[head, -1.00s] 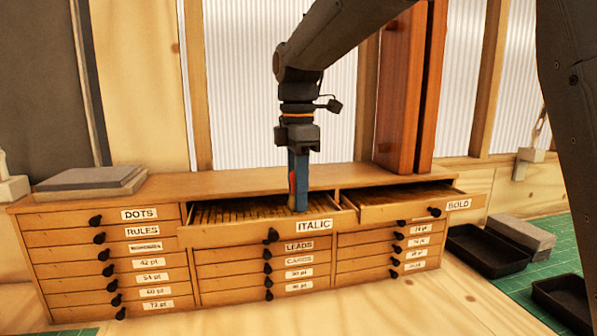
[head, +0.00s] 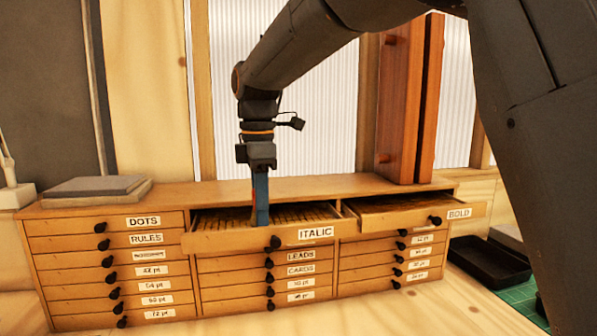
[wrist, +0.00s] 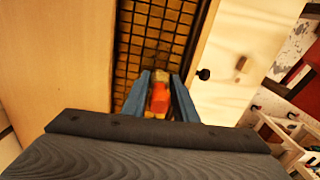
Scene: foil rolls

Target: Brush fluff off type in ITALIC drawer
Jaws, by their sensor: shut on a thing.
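The ITALIC drawer (head: 215,241) is pulled open at the top middle of the wooden cabinet. Its inside is a grid of small compartments, seen close in the wrist view (wrist: 158,40). The brush tip is over or touching the compartments; I cannot tell which. I cannot make out any fluff.
The BOLD drawer (head: 385,214) is also open, to the right. The cabinet's other drawers, such as DOTS (head: 75,227), are shut. A grey slab (head: 95,187) lies on the cabinet top at left. Reddish-brown boards (head: 405,105) stand behind at right. A black tray (head: 487,259) sits right of the cabinet.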

